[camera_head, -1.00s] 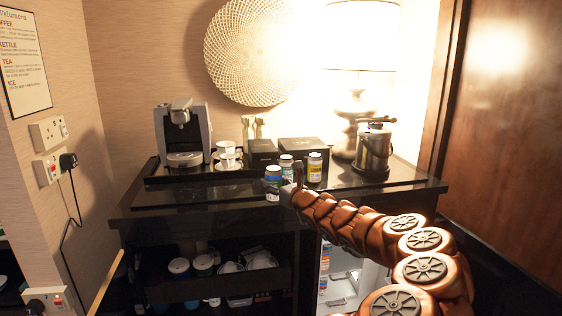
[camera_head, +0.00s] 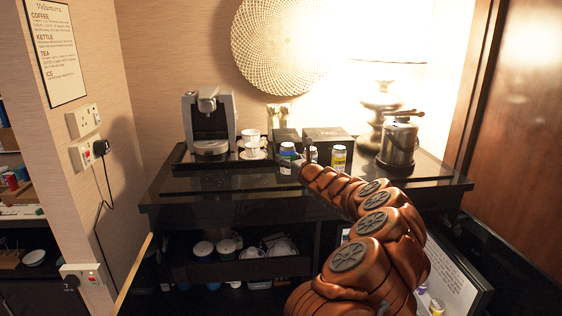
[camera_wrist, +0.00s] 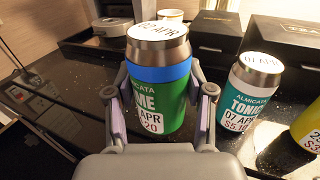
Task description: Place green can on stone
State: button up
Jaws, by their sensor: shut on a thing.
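The green can (camera_wrist: 148,122) has a silver top, a blue band and a white label. My gripper (camera_wrist: 160,90) is shut around its sides in the wrist view, and the can is upright. In the head view the green can (camera_head: 286,154) is small, at the front of the items on the dark counter, with my arm to its right. I cannot tell whether its base touches the counter. The counter top (camera_head: 220,183) is black, glossy and speckled, like stone; it also shows below the can in the wrist view (camera_wrist: 75,88).
A teal tonic can (camera_wrist: 240,95) and a yellow can (camera_wrist: 308,125) stand to the right. The counter's front left is clear.

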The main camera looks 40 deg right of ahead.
jog(key=shift+w+d+f+p, duration=0.35)
jog(key=shift+w+f, duration=0.3)
jog(key=shift+w, duration=0.35)
jog(key=shift+w+d+f+p, duration=0.2)
jog(key=shift+w+d+f, duration=0.25)
jog(key=shift+w+f, duration=0.4)
jog(key=shift+w+d+f+p, duration=0.3)
jog(key=shift+w+d+f, duration=0.15)
jog(key=shift+w, duration=0.7)
jog(key=shift+f, duration=0.1)
jog(key=shift+f, duration=0.1)
jog(key=o, duration=1.5)
jog(key=shift+c, duration=0.2)
